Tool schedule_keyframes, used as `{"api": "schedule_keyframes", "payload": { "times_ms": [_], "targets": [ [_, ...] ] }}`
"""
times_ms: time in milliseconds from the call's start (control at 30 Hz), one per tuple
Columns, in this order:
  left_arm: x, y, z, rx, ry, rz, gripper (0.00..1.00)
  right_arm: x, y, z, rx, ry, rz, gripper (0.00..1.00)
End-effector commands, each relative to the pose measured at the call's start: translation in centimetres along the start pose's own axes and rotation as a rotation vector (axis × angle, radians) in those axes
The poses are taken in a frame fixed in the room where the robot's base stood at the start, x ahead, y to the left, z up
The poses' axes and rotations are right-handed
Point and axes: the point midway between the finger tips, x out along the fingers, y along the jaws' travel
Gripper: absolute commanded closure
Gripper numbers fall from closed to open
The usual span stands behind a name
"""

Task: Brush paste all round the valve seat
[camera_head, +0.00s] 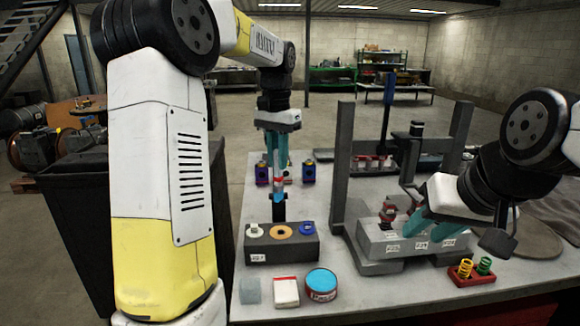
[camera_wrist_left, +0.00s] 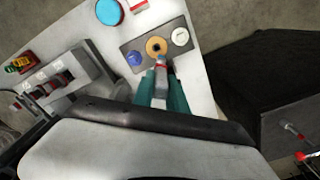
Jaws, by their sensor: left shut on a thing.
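My left gripper (camera_head: 277,160) is shut on a brush (camera_head: 278,186) with red, white and blue parts, held upright. The brush also shows between the teal fingers in the left wrist view (camera_wrist_left: 161,82). Its dark lower end is just above or at the dark block (camera_head: 283,250); whether it touches is unclear. On the block are a brass-orange ring-shaped seat (camera_head: 281,232), a white piece (camera_head: 253,231) to its left and a blue piece (camera_head: 307,228) to its right. My right gripper (camera_head: 420,230) is at a grey labelled block (camera_head: 378,243); its jaw opening is unclear.
A round tin with a light-blue top (camera_head: 321,281), a white-and-red box (camera_head: 286,291) and a grey-blue cube (camera_head: 250,290) stand at the table's front. A red tray (camera_head: 470,276) holds coloured springs. A dark frame (camera_head: 343,170) rises behind the grey block.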

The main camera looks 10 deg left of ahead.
Motion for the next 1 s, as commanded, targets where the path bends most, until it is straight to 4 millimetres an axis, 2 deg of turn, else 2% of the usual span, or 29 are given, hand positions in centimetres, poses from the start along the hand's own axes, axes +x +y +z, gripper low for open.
{"api": "schedule_keyframes", "payload": {
  "times_ms": [133,400,600,1000],
  "targets": [
    [0.6,0.0,0.1,0.001,-0.002,0.0,1.0,0.0,0.0,0.0,0.0,0.001,0.0,0.64],
    [3.5,0.0,0.1,0.002,-0.002,0.0,1.0,0.0,0.0,0.0,0.0,0.0,0.0,0.64],
    [4.7,0.0,0.1,0.002,-0.001,-0.001,1.0,0.0,0.0,0.0,0.0,0.0,0.0,0.64],
    [4.4,0.3,0.2,0.001,0.001,-0.002,1.0,0.0,0.0,0.0,0.0,0.0,0.0,0.64]
  ]
}}
